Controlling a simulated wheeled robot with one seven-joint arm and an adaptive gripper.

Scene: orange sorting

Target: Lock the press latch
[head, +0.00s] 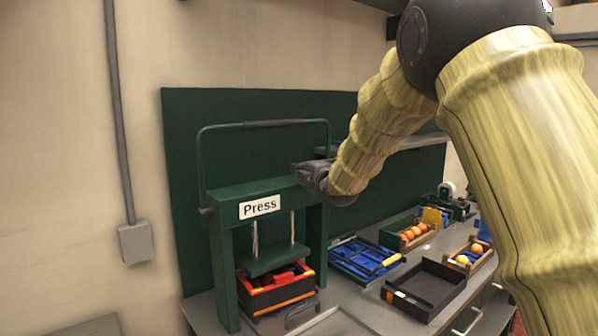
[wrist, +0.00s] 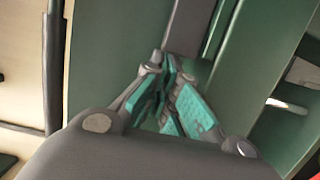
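The green press (head: 268,196) stands at the left of the bench with its handle bar (head: 270,124) raised above the top beam. My gripper (head: 306,177) is at the right part of that beam in the head view. In the wrist view my gripper (wrist: 168,78) has its teal-padded fingers drawn together, with nothing clearly held between them. A dark grey bar (wrist: 188,28), perhaps the latch, lies just beyond the fingertips on a green surface. I cannot tell whether the fingers touch it. In the head view the latch cannot be made out behind my gripper.
A black and red crate (head: 275,291) sits under the press plate. A blue tray (head: 362,258), a black tray (head: 428,285) and small crates of oranges (head: 412,233) stand to the right. A green panel (head: 250,106) is behind the press.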

